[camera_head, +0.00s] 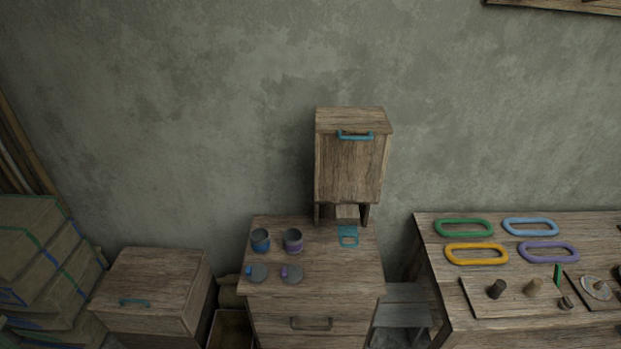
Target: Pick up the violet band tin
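The violet band tin (292,241) is a small grey open cup with a violet band. It stands upright on the wooden drawer cabinet (265,225), near the middle of its top. A similar tin with a blue band (260,240) stands just to its left, close beside it. In front of them lie a round grey lid with a violet knob (292,274) and another with a blue knob (256,272). Neither of my grippers shows in the head view.
A tall wooden box with a teal handle (352,165) stands behind the tins. A teal item (348,236) lies to their right. A low chest (150,285) is at left. A table (430,235) with coloured rings is at right.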

